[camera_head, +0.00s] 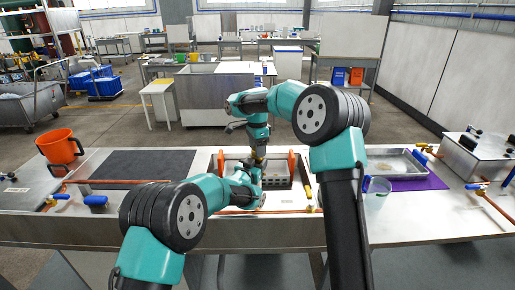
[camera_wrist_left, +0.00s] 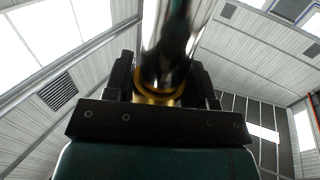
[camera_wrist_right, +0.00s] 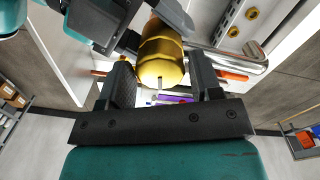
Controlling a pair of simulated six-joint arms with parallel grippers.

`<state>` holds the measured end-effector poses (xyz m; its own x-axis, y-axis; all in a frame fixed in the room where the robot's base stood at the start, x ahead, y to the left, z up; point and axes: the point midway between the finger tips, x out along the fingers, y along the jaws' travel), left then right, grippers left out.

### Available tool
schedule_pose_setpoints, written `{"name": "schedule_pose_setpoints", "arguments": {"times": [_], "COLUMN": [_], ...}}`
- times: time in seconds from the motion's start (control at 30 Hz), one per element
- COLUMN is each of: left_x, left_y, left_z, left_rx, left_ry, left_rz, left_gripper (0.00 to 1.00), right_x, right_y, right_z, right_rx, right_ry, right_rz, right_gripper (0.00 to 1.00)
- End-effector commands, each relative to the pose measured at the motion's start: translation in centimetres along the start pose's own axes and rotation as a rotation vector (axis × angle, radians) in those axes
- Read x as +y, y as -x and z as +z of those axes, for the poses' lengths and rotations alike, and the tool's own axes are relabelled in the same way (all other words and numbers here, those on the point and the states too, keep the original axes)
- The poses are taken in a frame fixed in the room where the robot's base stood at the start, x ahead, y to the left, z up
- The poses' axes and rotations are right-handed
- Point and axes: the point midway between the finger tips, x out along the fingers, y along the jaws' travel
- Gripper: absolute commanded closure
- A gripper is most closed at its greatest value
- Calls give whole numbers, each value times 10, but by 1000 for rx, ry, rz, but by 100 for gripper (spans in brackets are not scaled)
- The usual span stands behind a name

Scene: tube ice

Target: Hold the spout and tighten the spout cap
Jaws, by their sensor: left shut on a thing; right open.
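The spout shows in the left wrist view as a dark, shiny tube (camera_wrist_left: 170,38) with a brass ring at its base. My left gripper (camera_wrist_left: 160,78) is shut around it; it also shows low over the bench in the head view (camera_head: 254,177). In the right wrist view a rounded brass piece, seemingly the spout cap (camera_wrist_right: 162,62), lies between the fingers of my right gripper (camera_wrist_right: 165,75), which is open around it. My right gripper points down from above in the head view (camera_head: 258,153). The join between cap and spout is hidden.
A recessed fixture (camera_head: 285,178) with orange uprights surrounds the work. A dark mat (camera_head: 140,165) and an orange bucket (camera_head: 60,147) are at left. A clear cup (camera_head: 377,190) and a metal tray (camera_head: 395,164) are at right. A bent chrome pipe (camera_wrist_right: 235,62) is close to my right gripper.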

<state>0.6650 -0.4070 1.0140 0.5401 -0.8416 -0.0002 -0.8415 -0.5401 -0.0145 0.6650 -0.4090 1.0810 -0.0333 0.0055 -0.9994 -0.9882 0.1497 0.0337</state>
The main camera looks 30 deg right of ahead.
Motion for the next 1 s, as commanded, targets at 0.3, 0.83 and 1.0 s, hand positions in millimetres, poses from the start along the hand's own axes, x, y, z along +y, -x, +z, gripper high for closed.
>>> {"name": "schedule_pose_setpoints", "arguments": {"times": [0.3, 0.83, 1.0], "left_x": [-1, -1, 0], "left_y": [0, 0, 0], "left_z": [-1, -1, -1], "left_rx": [2, 2, 2], "left_ry": [-1, -1, -1], "left_rz": [-1, -1, -1], "left_gripper": [83, 83, 83], "right_x": [-1, 0, 0], "right_y": [24, 112, 120], "right_z": [0, 0, 0], "right_rx": [0, 0, 0], "right_ry": [0, 0, 1], "right_rz": [-4, -1, 0], "right_gripper": [42, 42, 42]}}
